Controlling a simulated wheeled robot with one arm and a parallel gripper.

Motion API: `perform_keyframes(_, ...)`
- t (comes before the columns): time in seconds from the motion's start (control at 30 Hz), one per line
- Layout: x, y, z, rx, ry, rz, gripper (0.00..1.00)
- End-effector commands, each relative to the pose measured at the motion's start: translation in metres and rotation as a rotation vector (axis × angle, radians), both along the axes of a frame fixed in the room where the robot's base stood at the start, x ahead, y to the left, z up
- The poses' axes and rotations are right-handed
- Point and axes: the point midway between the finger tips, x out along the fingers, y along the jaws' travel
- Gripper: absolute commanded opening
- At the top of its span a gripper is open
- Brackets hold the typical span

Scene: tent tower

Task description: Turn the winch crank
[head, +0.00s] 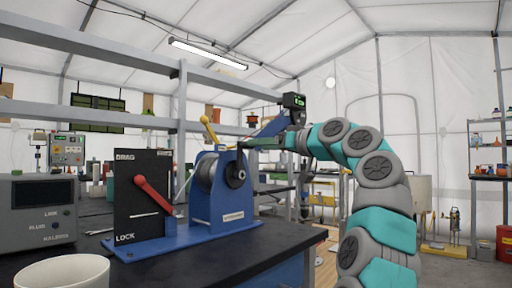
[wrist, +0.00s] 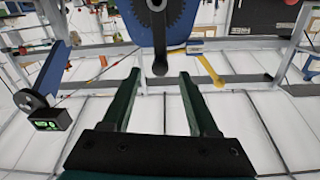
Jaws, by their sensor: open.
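The blue winch (head: 213,190) stands on the dark bench, with a grey drum and a dark round hub on its right face. In the wrist view the dark crank arm (wrist: 158,45) runs from the toothed hub (wrist: 160,14) to a rounded end. My gripper (head: 248,144) is level with the winch's top, at its right side. In the wrist view my gripper (wrist: 159,75) is open, its green fingers either side of the crank's end. I see no contact, and depth between the tips is unclear. The crank is small and partly hidden in the head view.
A yellow lever (head: 210,131) rises behind the winch; it is right of my fingers in the wrist view (wrist: 207,65). A black panel (head: 142,200) with a red lever (head: 153,194) stands left. A grey instrument box (head: 40,215) and white cup (head: 65,272) are near.

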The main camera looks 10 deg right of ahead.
Motion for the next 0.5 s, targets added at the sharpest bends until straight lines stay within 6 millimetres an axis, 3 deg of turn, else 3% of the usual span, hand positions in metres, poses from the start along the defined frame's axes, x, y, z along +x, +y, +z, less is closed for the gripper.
perform_keyframes(0.33,0.043,0.029,0.001,-0.001,0.005,0.000,0.60)
perform_keyframes(0.5,0.055,0.037,-0.001,0.000,0.005,0.000,0.60)
